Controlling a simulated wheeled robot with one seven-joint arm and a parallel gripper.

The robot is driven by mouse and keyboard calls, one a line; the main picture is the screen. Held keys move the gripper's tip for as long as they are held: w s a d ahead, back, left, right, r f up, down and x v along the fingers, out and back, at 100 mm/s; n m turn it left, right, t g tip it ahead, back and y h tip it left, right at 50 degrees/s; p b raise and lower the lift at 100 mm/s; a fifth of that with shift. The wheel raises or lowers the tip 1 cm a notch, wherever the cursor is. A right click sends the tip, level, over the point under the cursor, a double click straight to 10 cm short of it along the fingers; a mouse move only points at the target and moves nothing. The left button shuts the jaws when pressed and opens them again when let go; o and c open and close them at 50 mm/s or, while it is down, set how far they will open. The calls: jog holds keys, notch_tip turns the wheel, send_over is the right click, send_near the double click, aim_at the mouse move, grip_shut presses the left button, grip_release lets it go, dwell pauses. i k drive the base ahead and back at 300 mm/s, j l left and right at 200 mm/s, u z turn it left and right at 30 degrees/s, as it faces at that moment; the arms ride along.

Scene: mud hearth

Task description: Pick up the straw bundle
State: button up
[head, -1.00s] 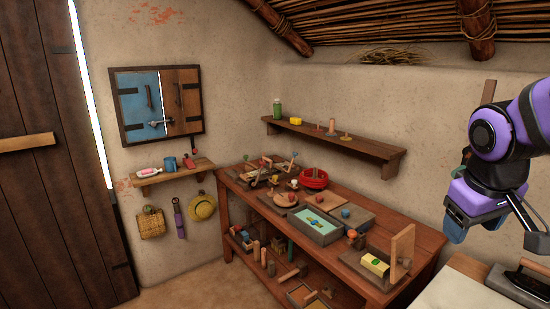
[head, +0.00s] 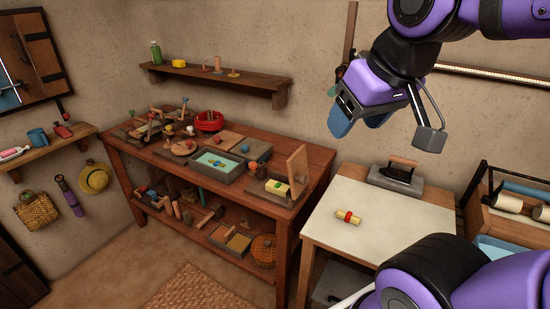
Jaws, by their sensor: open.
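A small yellow bundle with a red band (head: 348,216), which looks like the straw bundle, lies on the pale-topped table (head: 385,222) at the right in the head view.
A dark iron (head: 398,173) on a grey stand sits at the table's back edge. An upright wooden board (head: 298,170) stands on the crowded workbench (head: 318,165) at left. A wooden rack with spools (head: 508,200) is at right. The pale tabletop around the bundle is clear.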

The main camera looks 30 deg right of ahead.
aim_at(275, 187)
jog(key=i+j, duration=0.25)
jog(key=j, duration=0.15)
jog(key=i+j+z, duration=0.1)
jog(key=i+j, duration=0.15)
jog(key=j, duration=0.15)
jog(key=i+j, duration=0.2)
jog(key=j, duration=0.2)
jog(key=i+j+z, duration=0.15)
jog(key=j, duration=0.25)
jog(key=i, duration=0.05)
